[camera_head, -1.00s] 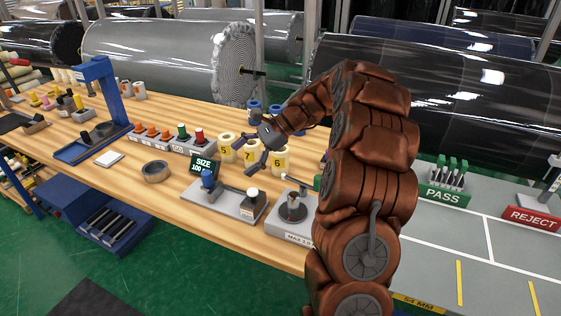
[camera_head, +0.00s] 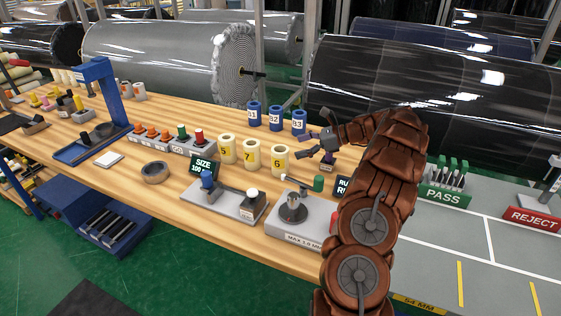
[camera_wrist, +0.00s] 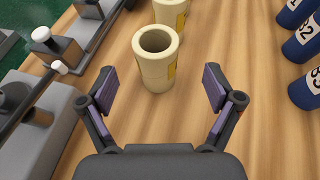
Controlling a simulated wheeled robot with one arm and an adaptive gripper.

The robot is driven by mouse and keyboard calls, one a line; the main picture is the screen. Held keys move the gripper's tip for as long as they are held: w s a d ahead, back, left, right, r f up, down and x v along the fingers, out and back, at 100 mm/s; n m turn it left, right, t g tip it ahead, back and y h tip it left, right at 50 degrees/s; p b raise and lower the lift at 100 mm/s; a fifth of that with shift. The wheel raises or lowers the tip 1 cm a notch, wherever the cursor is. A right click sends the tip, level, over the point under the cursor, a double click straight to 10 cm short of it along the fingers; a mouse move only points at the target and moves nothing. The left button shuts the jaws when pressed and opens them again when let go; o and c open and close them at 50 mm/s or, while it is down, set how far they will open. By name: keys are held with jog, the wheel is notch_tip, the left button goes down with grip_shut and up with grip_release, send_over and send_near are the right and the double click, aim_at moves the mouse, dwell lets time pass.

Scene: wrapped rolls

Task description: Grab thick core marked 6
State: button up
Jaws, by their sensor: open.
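The thick core marked 6 (camera_head: 279,160) is a cream, upright, hollow cylinder with a yellow label, at the right end of a row of three on the wooden bench. In the wrist view it is the nearest cream core (camera_wrist: 156,62), standing ahead of my gripper (camera_wrist: 160,92) and roughly centred between the fingers, its label mostly turned away. My gripper is open and empty. In the head view my gripper (camera_head: 311,146) is just right of core 6, apart from it. The cores marked 7 (camera_head: 250,152) and 5 (camera_head: 227,149) stand to its left.
Blue cores, including B2 (camera_head: 275,118) and B3 (camera_head: 299,122), stand behind the cream row. A grey gauge block (camera_head: 298,214) and the SIZE fixture (camera_head: 222,196) sit in front. Large wrapped rolls (camera_head: 430,98) lie behind the bench.

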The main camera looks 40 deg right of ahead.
aim_at(287, 149)
jog(key=shift+a+p+x, duration=0.2)
jog(key=shift+p+x, duration=0.85)
jog(key=shift+x, duration=2.55)
jog(key=shift+s+r, duration=0.1)
jog(key=shift+r, duration=0.1)
jog(key=c, duration=1.3)
jog(key=shift+c, duration=0.2)
